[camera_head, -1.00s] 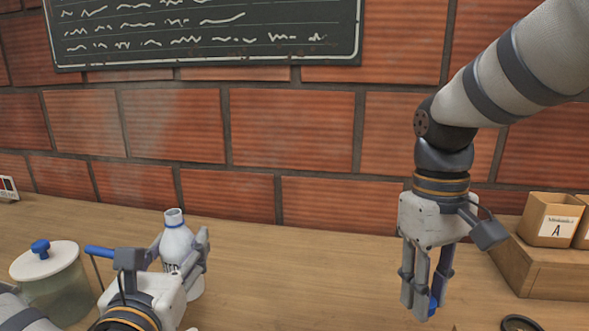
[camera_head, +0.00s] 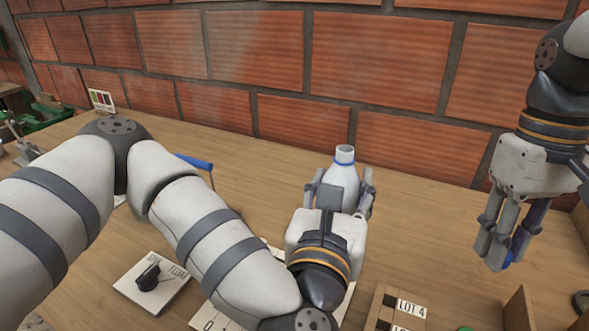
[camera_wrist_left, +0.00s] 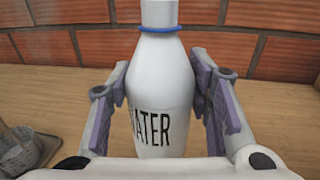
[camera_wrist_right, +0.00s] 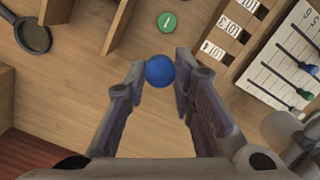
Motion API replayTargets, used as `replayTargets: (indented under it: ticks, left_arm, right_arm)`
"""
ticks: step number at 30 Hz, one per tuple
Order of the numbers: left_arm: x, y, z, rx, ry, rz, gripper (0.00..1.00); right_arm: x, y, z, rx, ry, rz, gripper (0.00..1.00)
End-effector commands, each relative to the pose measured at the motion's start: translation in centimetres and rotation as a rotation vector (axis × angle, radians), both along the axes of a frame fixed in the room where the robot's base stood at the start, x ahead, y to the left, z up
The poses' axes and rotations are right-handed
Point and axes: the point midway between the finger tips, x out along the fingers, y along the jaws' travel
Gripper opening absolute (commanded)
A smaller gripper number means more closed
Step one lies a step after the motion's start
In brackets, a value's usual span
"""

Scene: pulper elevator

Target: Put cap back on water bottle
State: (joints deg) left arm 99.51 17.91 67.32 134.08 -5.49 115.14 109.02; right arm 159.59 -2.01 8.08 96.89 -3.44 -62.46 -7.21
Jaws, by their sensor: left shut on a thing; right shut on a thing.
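A white water bottle (camera_head: 343,170) with a blue neck ring stands upright without a cap. My left gripper (camera_head: 340,188) is shut around its body, with one finger on each side. In the left wrist view the bottle (camera_wrist_left: 160,95) shows the lettering "WATER". My right gripper (camera_head: 500,258) points down at the right of the head view, apart from the bottle. It is shut on a small blue cap (camera_head: 507,260), which also shows between the fingertips in the right wrist view (camera_wrist_right: 160,70).
A brick wall (camera_head: 370,60) stands behind the table. A card with a black knob (camera_head: 150,278) lies at front left. A wooden rack (camera_head: 385,305) labelled "LOT 4" is at the front. In the right wrist view a green disc (camera_wrist_right: 167,22) lies beyond the cap.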

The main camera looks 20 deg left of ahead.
Motion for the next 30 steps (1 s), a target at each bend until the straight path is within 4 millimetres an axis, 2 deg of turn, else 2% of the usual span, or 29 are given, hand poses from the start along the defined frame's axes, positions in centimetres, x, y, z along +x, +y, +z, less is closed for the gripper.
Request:
replayTargets:
  ticks: [3, 5, 9, 11, 23, 26, 30]
  left_arm:
    - [-0.2, -1.1, -0.3, -0.008, 0.008, 0.008, 0.00]
    - [-0.2, -1.2, -0.2, -0.006, 0.006, 0.024, 0.00]
    - [-0.6, -3.4, 0.0, -0.001, 0.000, 0.021, 0.00]
    - [-0.7, -3.8, 0.0, 0.001, -0.001, 0.023, 0.00]
    - [-0.7, -4.2, 0.1, 0.004, -0.002, 0.025, 0.00]
    - [-0.7, -4.1, 0.1, 0.004, -0.002, 0.025, 0.00]
    - [-0.7, -4.1, 0.1, 0.004, -0.003, 0.024, 0.00]
  right_arm:
    - [0.0, 0.0, 0.0, 0.000, 0.000, 0.000, 0.15]
    - [0.0, 0.0, 0.0, 0.000, 0.000, 0.000, 0.15]
    - [0.0, 0.0, 0.0, 0.000, 0.000, 0.000, 0.15]
    - [0.0, 0.0, 0.0, 0.000, 0.000, 0.000, 0.15]
    - [0.1, 0.1, 0.1, 0.000, 0.000, 0.013, 0.15]
    - [0.4, 0.9, 0.5, 0.000, -0.002, 0.122, 0.15]
    - [1.5, 3.4, 2.1, 0.000, -0.004, 0.487, 0.15]
